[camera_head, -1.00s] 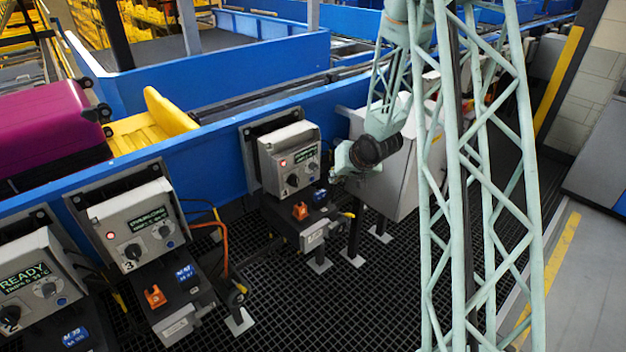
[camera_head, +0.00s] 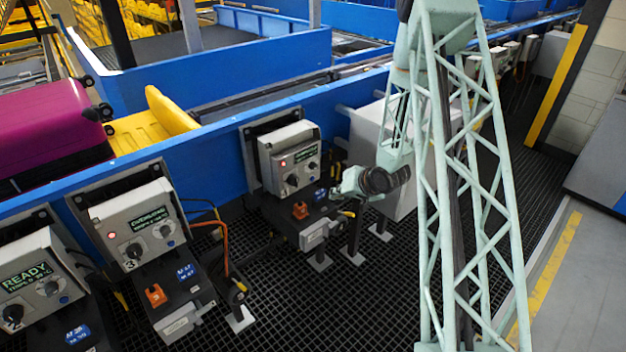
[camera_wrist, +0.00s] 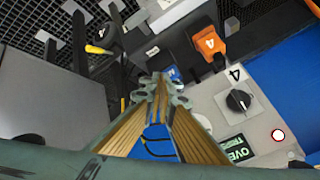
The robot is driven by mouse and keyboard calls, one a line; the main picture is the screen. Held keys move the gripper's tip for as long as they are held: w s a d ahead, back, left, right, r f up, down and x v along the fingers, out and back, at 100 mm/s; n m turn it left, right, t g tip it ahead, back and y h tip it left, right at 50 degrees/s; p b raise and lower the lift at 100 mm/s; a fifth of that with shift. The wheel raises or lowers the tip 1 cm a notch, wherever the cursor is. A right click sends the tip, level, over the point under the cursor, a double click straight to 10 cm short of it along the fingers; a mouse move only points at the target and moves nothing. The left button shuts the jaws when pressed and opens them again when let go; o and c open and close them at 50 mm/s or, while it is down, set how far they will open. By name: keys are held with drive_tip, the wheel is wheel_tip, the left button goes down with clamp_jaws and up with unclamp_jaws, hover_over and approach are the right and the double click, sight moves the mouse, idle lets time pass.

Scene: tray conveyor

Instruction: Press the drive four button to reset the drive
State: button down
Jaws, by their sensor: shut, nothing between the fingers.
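The drive four box (camera_head: 287,143) is a grey unit on the blue conveyor side. It has a green-lettered display (camera_head: 306,154), a black knob (camera_head: 292,180), a small lit red light (camera_head: 284,163) and a blue button (camera_head: 313,167). In the wrist view the box's face (camera_wrist: 205,103) shows at right, with a "4" beside the knob (camera_wrist: 238,100) and the light (camera_wrist: 278,135). The blue button is not clear there. My gripper (camera_head: 340,188) is shut and empty, right of and slightly below the box; its fingertips (camera_wrist: 160,88) are mid-picture. Contact cannot be told.
An orange handle (camera_head: 300,211) marked 4 projects below the box. Drive three's box (camera_head: 133,218) and another box reading READY (camera_head: 38,275) stand to the left. A grey cabinet (camera_head: 362,140) is behind my gripper. Dark grating (camera_head: 290,315) covers the floor.

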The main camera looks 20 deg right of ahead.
sight(319, 191)
drive_tip(key=shift+w, duration=0.2)
idle(0.5)
drive_tip(key=shift+w+a+p, duration=0.25)
drive_tip(key=shift+w+a, duration=0.15)
drive_tip(key=shift+w, duration=0.95)
drive_tip(key=shift+w+a+p, duration=0.2)
drive_tip(key=shift+w+a, duration=0.2)
drive_tip(key=shift+w, duration=0.9)
drive_tip(key=shift+w+a+p, duration=0.25)
drive_tip(key=shift+w+a, duration=0.15)
drive_tip(key=shift+w, duration=0.95)
drive_tip(key=shift+w+a+p, duration=0.25)
drive_tip(key=shift+w+p, duration=0.1)
drive_tip(key=shift+w, duration=0.5)
drive_tip(key=shift+s, duration=0.15)
drive_tip(key=shift+s+d, duration=0.2)
drive_tip(key=shift+s, duration=0.5)
idle(0.4)
drive_tip(key=shift+s+d+b, duration=0.1)
drive_tip(key=shift+s+d, duration=0.15)
drive_tip(key=shift+s, duration=0.55)
drive_tip(key=shift+s+d+b, duration=0.15)
drive_tip(key=shift+s+d, duration=0.05)
drive_tip(key=shift+s, duration=0.6)
drive_tip(key=shift+s+d+b, duration=0.1)
drive_tip(key=shift+s+d, duration=0.15)
drive_tip(key=shift+s, duration=0.55)
